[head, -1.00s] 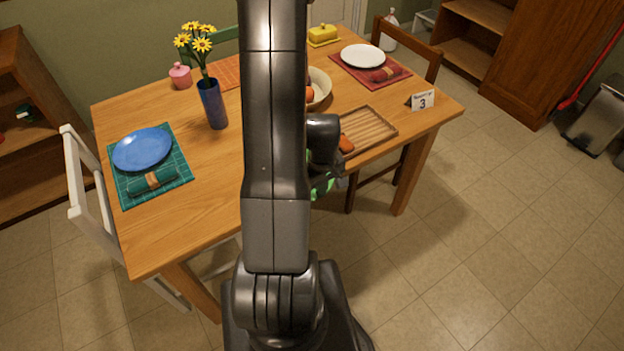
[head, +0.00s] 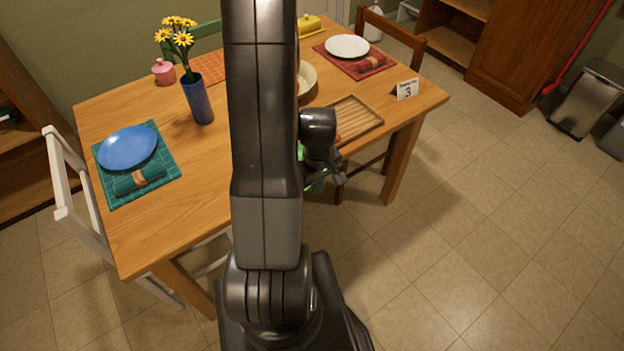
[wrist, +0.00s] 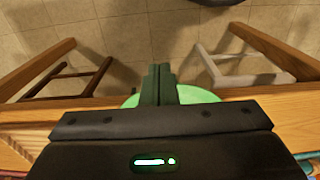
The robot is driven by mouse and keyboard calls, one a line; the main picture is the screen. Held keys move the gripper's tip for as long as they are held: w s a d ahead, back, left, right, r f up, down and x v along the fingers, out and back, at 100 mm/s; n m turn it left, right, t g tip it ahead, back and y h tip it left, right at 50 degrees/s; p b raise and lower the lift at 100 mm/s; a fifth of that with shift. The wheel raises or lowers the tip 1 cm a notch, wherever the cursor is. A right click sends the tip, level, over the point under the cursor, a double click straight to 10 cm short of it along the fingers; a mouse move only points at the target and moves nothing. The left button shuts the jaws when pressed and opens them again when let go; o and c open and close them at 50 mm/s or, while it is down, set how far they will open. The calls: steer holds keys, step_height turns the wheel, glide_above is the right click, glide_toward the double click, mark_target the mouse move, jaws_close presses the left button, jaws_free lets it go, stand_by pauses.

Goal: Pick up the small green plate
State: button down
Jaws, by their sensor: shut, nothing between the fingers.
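The small green plate (wrist: 199,95) shows in the wrist view as a pale green rim on both sides of my fingers, at the table's edge. My gripper's body hides most of it. In the wrist view my gripper (wrist: 159,70) is shut and empty, its fingers over the plate in the picture; I cannot tell whether they touch it. In the head view my gripper (head: 334,180) is near the table's front edge, partly behind my arm. Bits of green show beside it there, too small to make out clearly.
The wooden table (head: 215,190) holds a ribbed wooden tray (head: 358,115), a cream bowl (head: 306,77), a blue vase (head: 199,100) with yellow flowers, a blue plate (head: 128,147), a white plate (head: 347,46) and a number card (head: 406,89). A white chair (head: 75,185) stands left.

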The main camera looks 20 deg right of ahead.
steer(key=s+d+b, duration=0.1)
steer(key=s+d, duration=0.2)
steer(key=s, duration=0.5)
steer(key=shift+s, duration=0.15)
steer(key=c, duration=2.1)
jaws_free()
